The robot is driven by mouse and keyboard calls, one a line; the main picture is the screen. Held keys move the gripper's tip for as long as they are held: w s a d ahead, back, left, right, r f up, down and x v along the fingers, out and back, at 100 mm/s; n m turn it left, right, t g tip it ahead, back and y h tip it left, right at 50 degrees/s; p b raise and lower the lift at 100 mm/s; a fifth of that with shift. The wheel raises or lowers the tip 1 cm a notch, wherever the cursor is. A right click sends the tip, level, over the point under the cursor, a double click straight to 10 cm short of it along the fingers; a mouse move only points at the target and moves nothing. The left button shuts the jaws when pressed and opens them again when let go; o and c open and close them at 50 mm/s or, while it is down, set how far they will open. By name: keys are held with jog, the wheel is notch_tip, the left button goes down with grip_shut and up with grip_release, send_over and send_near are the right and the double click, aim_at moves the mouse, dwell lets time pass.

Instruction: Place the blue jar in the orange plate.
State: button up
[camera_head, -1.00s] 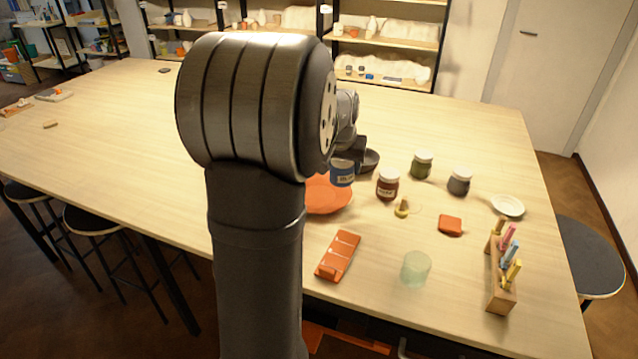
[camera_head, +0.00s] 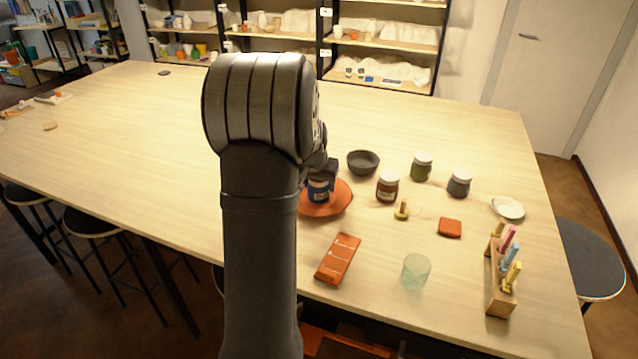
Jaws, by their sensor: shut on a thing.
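The blue jar (camera_head: 318,191) is upright over the middle of the orange plate (camera_head: 341,203), low down; I cannot tell whether its base touches the plate. My gripper (camera_head: 321,173) is shut on the upper part of the jar, from above. The jar's lid and my fingertips are mostly hidden by the gripper and arm. The left part of the plate is hidden behind my arm.
A dark bowl (camera_head: 363,163) stands behind the plate. A red-brown jar (camera_head: 387,187), a green jar (camera_head: 421,167) and a grey jar (camera_head: 459,184) stand to the right. An orange tray (camera_head: 338,259) and a glass (camera_head: 415,271) lie nearer.

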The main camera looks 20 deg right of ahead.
jog(key=shift+f, duration=0.15)
jog(key=o, duration=1.1)
jog(key=shift+r, duration=0.3)
jog(key=v, duration=1.1)
jog(key=shift+s+a+r, duration=0.15)
jog(key=shift+r, duration=0.2)
jog(key=shift+f, duration=0.1)
